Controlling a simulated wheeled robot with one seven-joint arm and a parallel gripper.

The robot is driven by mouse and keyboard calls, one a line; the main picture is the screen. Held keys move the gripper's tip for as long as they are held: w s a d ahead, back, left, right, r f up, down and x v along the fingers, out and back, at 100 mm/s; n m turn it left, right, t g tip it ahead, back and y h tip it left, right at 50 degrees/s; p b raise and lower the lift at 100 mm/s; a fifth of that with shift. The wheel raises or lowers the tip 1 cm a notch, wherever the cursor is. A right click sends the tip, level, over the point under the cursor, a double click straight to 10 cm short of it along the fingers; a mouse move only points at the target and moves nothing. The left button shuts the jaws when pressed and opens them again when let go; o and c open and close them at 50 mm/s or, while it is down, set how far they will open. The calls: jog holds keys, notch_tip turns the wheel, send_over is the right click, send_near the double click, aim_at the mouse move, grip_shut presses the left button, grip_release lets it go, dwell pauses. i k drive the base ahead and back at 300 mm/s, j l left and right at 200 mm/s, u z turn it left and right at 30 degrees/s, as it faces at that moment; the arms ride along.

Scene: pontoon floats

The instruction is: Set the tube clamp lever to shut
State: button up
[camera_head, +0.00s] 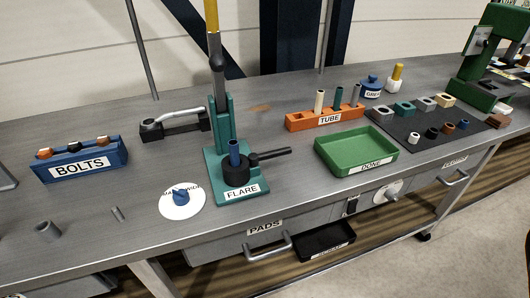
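A teal flare press (222,172) labelled FLARE stands upright near the middle of the workbench, with a tall post and a yellow-topped handle (212,20). On its base sits a round black clamp (236,173) with a blue tube (234,150) standing upright in it. A black lever (271,154) sticks out from the clamp to the right, roughly level. I cannot tell from this view whether the clamp grips the tube. My gripper is not in view.
A black fixture with a silver handle (181,116) is left of the press. A white disc (182,199) lies in front. The green DONE tray (356,148) and orange TUBE rack (325,118) stand to the right; a blue BOLTS rack (82,161) is at left.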

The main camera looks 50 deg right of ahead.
aim_at(254, 158)
jog(key=k+j, duration=0.2)
jog(key=j, duration=0.2)
jog(key=k+j, duration=0.15)
jog(key=j, duration=0.25)
jog(key=k+j+z, duration=0.1)
jog(key=j, duration=0.25)
jog(key=k, duration=0.1)
